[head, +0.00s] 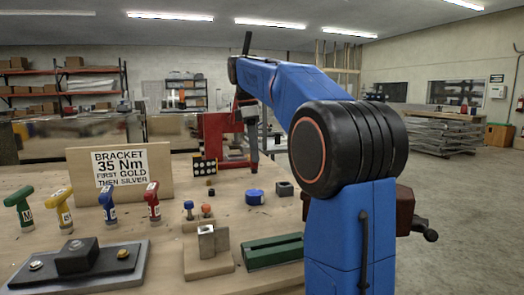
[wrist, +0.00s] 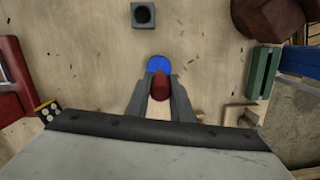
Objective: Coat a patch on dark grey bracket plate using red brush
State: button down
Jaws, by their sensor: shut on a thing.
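The dark grey bracket plate (head: 122,262) lies at the front left of the bench in the head view, with a black block and bolts on it. It is not seen in the wrist view. My gripper (wrist: 160,90) is shut on the red brush (wrist: 161,86), whose red handle shows between the fingers. Its bristles are hidden. The brush is seen over the near edge of a round blue pot (wrist: 158,64); I cannot tell whether it touches it. In the head view the blue pot (head: 255,197) stands mid-bench, far right of the plate.
Several T-handled tools (head: 108,206) stand left, before a sign board (head: 120,172). A wooden block with a metal piece (head: 207,245) and a green block (head: 272,248) lie in front. A dark grey block (head: 285,188) is beside the pot. A red vise (head: 405,212) is right.

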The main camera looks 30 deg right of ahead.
aim_at(254, 167)
jog(key=shift+f, duration=2.9)
jog(key=shift+f, duration=0.6)
jog(key=shift+r, duration=3.55)
